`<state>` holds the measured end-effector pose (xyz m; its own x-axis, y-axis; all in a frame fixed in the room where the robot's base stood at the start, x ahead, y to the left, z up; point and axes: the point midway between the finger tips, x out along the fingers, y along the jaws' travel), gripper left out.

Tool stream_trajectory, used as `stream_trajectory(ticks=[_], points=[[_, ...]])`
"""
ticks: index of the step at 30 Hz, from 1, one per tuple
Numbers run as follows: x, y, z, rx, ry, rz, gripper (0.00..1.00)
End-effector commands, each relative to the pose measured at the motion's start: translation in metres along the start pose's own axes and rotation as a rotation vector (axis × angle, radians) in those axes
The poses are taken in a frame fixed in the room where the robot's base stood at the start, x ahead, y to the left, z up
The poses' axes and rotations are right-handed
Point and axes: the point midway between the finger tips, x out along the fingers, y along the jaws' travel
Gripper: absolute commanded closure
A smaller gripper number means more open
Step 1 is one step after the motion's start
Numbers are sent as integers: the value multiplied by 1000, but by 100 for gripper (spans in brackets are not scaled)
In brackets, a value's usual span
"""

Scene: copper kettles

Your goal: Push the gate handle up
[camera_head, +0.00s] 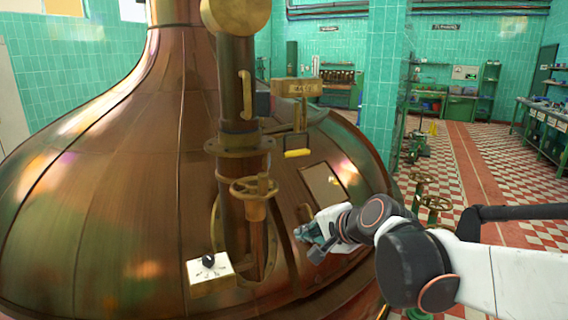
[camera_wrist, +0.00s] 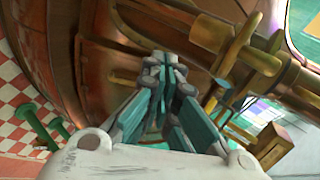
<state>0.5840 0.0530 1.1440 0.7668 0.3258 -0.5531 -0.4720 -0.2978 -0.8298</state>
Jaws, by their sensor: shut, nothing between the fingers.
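A brass lever with a yellow grip (camera_head: 297,153), which looks like the gate handle, hangs below a brass sign box (camera_head: 297,88) beside the upright brass column (camera_head: 237,110). The grip lies roughly level. My gripper (camera_head: 303,234) is shut and empty, low in front of the copper kettle (camera_head: 110,190). In the head view it appears well below the yellow grip and apart from it. My shut fingertips also show in the wrist view (camera_wrist: 164,66), with brass parts to their right. I cannot tell for sure which of these is the handle.
A brass handwheel (camera_head: 255,187) and a white box with a black knob (camera_head: 209,270) sit left of my gripper. A glazed hatch (camera_head: 326,184) is above it. Green-and-brass valve wheels (camera_head: 435,204) stand on the floor at right.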

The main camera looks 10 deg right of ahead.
Motion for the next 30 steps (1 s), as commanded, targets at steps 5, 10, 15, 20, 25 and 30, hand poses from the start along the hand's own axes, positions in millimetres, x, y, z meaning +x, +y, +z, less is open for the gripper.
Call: stream_trajectory(ticks=[5,10,15,20,25,30], points=[[31,-36,-26,272,-17,-96,100],[60,-62,-53,538,-44,-185,100],[89,-80,-82,805,-84,-270,100],[114,-90,-112,1056,-131,-348,100],[140,-93,-142,1315,-192,-424,100],[158,-88,-166,1519,-248,-483,100]])
